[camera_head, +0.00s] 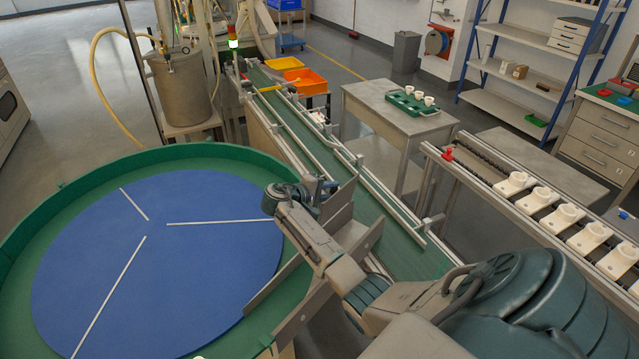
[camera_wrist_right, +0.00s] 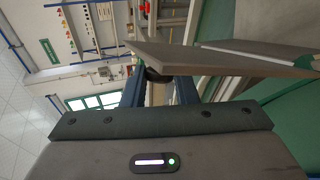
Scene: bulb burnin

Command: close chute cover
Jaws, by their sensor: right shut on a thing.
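The chute between the round table and the belt has grey plates; one upright plate, seemingly the chute cover (camera_head: 341,209), stands beside my right gripper (camera_head: 322,187). In the right wrist view a grey plate (camera_wrist_right: 205,57) runs across the top right, with a dark round knob (camera_wrist_right: 157,75) at its near end. My right gripper (camera_wrist_right: 160,88) is shut on this knob, between its blue fingers. My arm hides part of the chute in the head view. My left gripper is not in view.
The large round table with a blue disc (camera_head: 150,265) and green rim lies left of the chute. A green conveyor belt (camera_head: 300,125) runs along its right. A rack of white holders (camera_head: 566,215) stands at the right. The disc is clear apart from thin white strips.

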